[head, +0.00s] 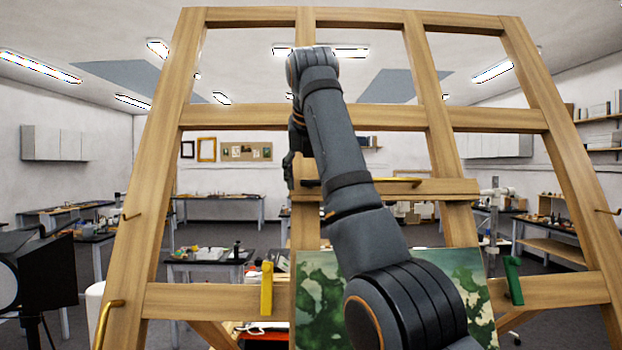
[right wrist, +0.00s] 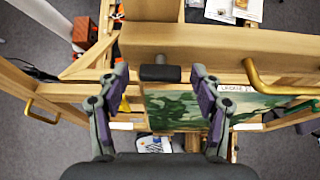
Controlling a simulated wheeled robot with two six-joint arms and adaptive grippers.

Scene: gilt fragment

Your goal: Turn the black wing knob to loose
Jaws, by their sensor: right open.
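The black wing knob (right wrist: 160,73) shows in the right wrist view as a short dark bar at the lower edge of a wooden crossbar (right wrist: 215,45). My right gripper (right wrist: 160,76) is open, with one finger on either side of the knob and a gap to each. A white label (right wrist: 234,88) with dark lettering, too small to read surely, is right of the right finger. In the head view my right arm reaches up in front of the easel, its gripper (head: 291,165) mostly hidden behind the arm. The knob is hidden there. My left gripper is not in view.
A large wooden easel frame (head: 365,118) fills the head view. A green-patterned painting (head: 322,300) stands low on it. A yellow clip (head: 266,288) and a green clip (head: 513,280) sit on the lower rail. A black lamp (head: 45,270) stands left.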

